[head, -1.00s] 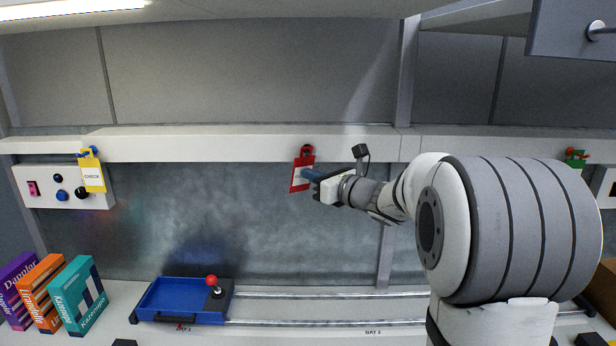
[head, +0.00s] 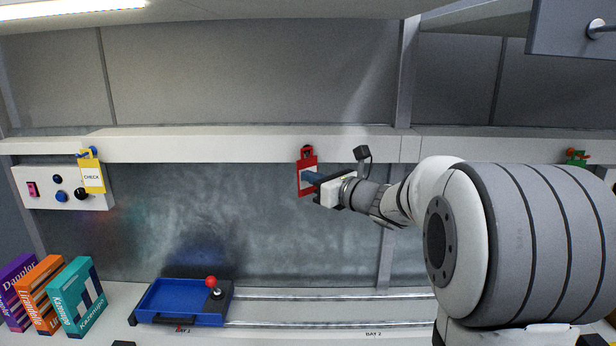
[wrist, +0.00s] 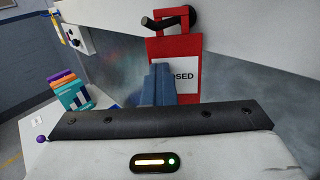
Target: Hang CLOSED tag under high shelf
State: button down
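The red CLOSED tag (head: 301,189) is upright just below the front of the high shelf (head: 240,145). It also shows in the wrist view (wrist: 188,52), its white label partly hidden by my fingers. A black peg (wrist: 168,20) under the shelf appears to pass through the tag's top loop; whether the loop rests on it is unclear. My gripper (head: 311,178) reaches the tag from the right. Its blue fingers (wrist: 158,84) are close together against the tag face and look shut on it; the exact contact is hidden.
A yellow CHECK tag (head: 92,178) hangs at the left before a switch panel (head: 45,189). A green tag (head: 577,161) is at the far right. Below are books (head: 76,300), a blue tray (head: 178,297) with a red-knobbed lever, and rails.

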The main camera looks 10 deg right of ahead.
jog(key=shift+s+a+r, duration=0.15)
jog(key=shift+s+r, duration=0.2)
jog(key=shift+s, duration=0.45)
jog(key=shift+s, duration=0.1)
jog(key=shift+s+a+b, duration=0.25)
jog(key=shift+s+b, duration=0.15)
jog(key=shift+s, duration=0.7)
jog(key=shift+s, duration=0.15)
jog(key=shift+s+a, duration=0.2)
jog(key=shift+s, duration=0.6)
jog(key=c, duration=2.2)
grip_release()
jog(key=c, duration=1.4)
grip_release()
